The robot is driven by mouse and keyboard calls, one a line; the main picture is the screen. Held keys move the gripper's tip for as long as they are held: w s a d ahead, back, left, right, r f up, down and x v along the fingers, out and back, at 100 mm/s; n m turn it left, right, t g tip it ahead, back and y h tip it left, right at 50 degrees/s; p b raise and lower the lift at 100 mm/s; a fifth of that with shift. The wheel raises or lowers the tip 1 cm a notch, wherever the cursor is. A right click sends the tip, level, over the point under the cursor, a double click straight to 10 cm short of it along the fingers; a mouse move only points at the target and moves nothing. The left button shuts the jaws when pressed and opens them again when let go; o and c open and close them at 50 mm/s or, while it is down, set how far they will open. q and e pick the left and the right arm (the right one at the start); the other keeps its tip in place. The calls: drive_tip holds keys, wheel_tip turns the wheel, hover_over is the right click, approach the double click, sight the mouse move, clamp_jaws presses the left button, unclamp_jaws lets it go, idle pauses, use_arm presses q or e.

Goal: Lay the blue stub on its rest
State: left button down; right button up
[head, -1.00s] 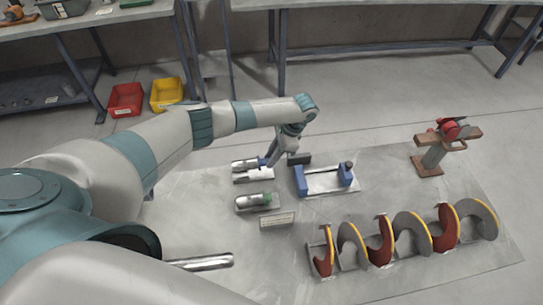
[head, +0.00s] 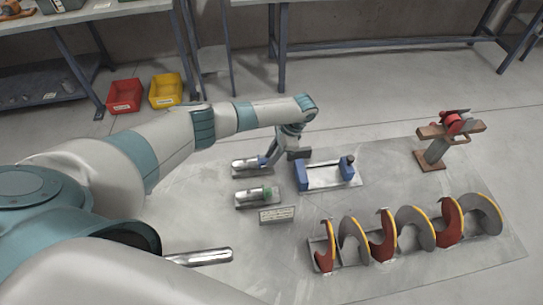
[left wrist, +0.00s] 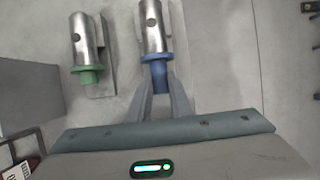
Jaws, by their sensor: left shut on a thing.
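The blue stub is a silver metal cylinder with a blue collar. It lies level over its pale rest (head: 262,177) in the head view, and I cannot tell whether it touches. My left gripper (head: 268,160) is shut on its blue end; the left wrist view shows the blue stub (left wrist: 152,28) between the fingers (left wrist: 160,92), its metal end pointing away. The green stub (head: 252,195), silver with a green collar, lies on its own rest, and also shows in the left wrist view (left wrist: 85,45). My right gripper is not in view.
A blue-ended fixture (head: 330,175) stands close right of my left gripper. A small sign (head: 277,214) is in front, with an auger (head: 410,232) beyond it to the right. A red clamp stand (head: 440,140) is at the far right. A silver cylinder (head: 200,257) lies near my arm.

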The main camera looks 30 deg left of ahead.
use_arm(q)
drive_tip(key=c, duration=1.6)
unclamp_jaws()
drive_tip(key=shift+o, duration=0.3)
drive_tip(key=shift+r, duration=0.1)
drive_tip(key=shift+w+d+r, duration=0.2)
drive_tip(key=shift+d+r, duration=0.05)
drive_tip(key=shift+r, duration=0.25)
drive_tip(key=b+v, duration=0.3)
drive_tip(key=v, duration=1.3)
drive_tip(key=shift+b, duration=0.4)
